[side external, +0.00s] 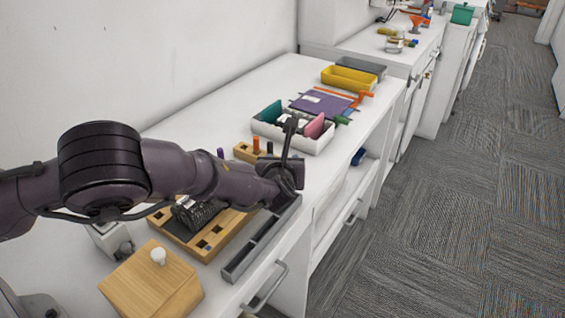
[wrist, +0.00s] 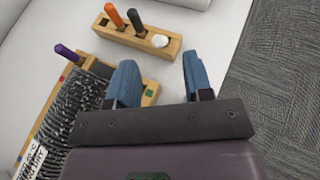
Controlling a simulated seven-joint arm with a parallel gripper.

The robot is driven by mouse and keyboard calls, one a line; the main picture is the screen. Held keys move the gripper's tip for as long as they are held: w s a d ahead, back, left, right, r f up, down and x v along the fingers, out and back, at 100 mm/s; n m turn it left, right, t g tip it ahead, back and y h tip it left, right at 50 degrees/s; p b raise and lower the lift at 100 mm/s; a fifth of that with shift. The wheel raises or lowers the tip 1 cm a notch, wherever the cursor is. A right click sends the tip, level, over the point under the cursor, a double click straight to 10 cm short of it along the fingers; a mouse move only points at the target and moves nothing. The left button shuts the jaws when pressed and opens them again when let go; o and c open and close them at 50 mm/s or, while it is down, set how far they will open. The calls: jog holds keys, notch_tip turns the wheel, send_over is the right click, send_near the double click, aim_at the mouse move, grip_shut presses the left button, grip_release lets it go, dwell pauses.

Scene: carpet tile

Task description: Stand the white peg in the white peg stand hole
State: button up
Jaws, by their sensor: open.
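A small wooden block (wrist: 135,38) lies ahead of my gripper in the wrist view, with an orange peg (wrist: 115,14) and a black peg (wrist: 134,19) standing in it. A white round piece (wrist: 159,41) sits at the block's right end; I cannot tell whether it is the white peg. A wooden board with square holes (side external: 205,250) is below my arm in the side view; a white-marked hole cannot be made out. A purple peg (wrist: 67,51) stands at its far end. My gripper (wrist: 160,78) is open, with nothing seen between its blue fingertips.
A dark mesh bundle (wrist: 75,110) lies on the board. A grey tray (side external: 262,238) runs along the counter's front edge. A wooden box with a white knob (side external: 150,282) is nearest. A white bin (side external: 300,143) stands beyond the small block.

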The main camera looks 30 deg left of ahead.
dwell(0.4)
notch_tip(320, 180, up, 10)
jog(key=s+a+f+m+g+h, duration=0.25)
jog(key=a+f+m+h, duration=0.35)
jog(key=m, duration=0.5)
notch_tip(320, 180, up, 5)
jog(key=s+a+m+h, duration=0.25)
jog(key=m+h, duration=0.35)
jog(key=m, duration=0.3)
jog(key=f, duration=0.3)
jog(key=w+f, duration=0.1)
jog(key=f, duration=0.1)
jog(key=shift+d, duration=0.1)
jog(key=shift+w+d+f+t, duration=0.1)
jog(key=shift+w+f+t, duration=0.05)
jog(key=shift+f+t, duration=0.1)
jog(key=x, duration=0.6)
jog(key=shift+w+d+f, duration=0.1)
jog(key=shift+w+f, duration=0.05)
jog(key=shift+f, duration=0.05)
jog(key=shift+r+x, duration=0.2)
jog(key=shift+x, duration=2.7)
